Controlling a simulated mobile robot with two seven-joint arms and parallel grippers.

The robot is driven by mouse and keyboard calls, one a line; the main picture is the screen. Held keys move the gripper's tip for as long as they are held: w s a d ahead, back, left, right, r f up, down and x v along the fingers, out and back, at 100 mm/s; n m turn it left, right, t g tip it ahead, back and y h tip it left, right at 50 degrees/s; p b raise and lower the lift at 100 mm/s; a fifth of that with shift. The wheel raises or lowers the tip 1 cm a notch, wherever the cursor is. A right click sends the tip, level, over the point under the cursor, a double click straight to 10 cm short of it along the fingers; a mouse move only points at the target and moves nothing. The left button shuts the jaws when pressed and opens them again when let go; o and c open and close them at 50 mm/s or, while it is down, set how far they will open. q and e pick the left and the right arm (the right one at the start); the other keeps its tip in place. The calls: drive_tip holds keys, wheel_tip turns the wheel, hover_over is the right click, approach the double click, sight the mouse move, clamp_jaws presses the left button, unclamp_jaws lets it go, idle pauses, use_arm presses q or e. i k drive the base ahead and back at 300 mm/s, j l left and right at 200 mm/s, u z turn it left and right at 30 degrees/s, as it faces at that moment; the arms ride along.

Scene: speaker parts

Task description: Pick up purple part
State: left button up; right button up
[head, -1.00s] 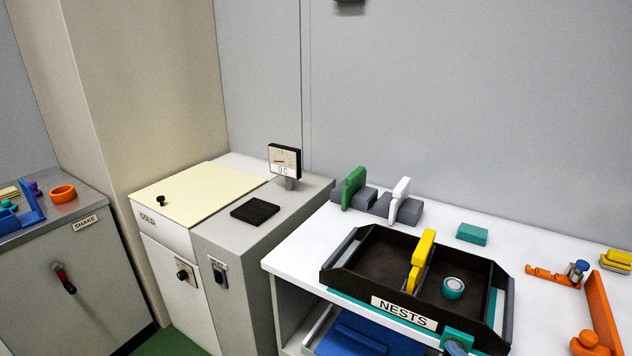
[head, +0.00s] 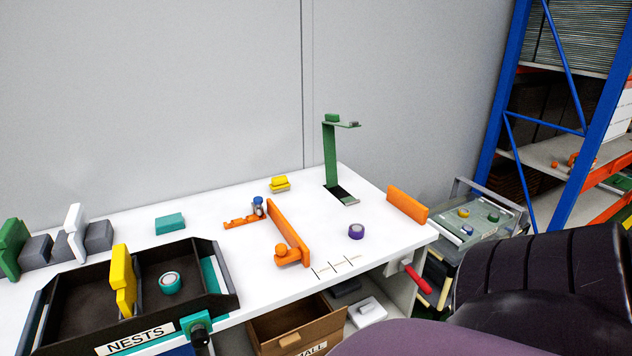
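A small purple round part (head: 356,231) sits on the white table top in the head view, right of centre. It stands between an orange fixture (head: 288,230) on its left and an orange upright plate (head: 407,205) on its right. Neither of my grippers is in view. A large dark and mauve shape fills the lower right corner, and it does not cover the purple part.
A black NESTS tray (head: 218,285) takes up the table's left front. A green stand (head: 330,155) rises behind the purple part. A teal block (head: 170,223) and a yellow part (head: 279,184) lie farther back. A cardboard box (head: 297,325) is below the table edge.

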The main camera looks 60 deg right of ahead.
sight(357, 230)
drive_tip(key=z, duration=2.05)
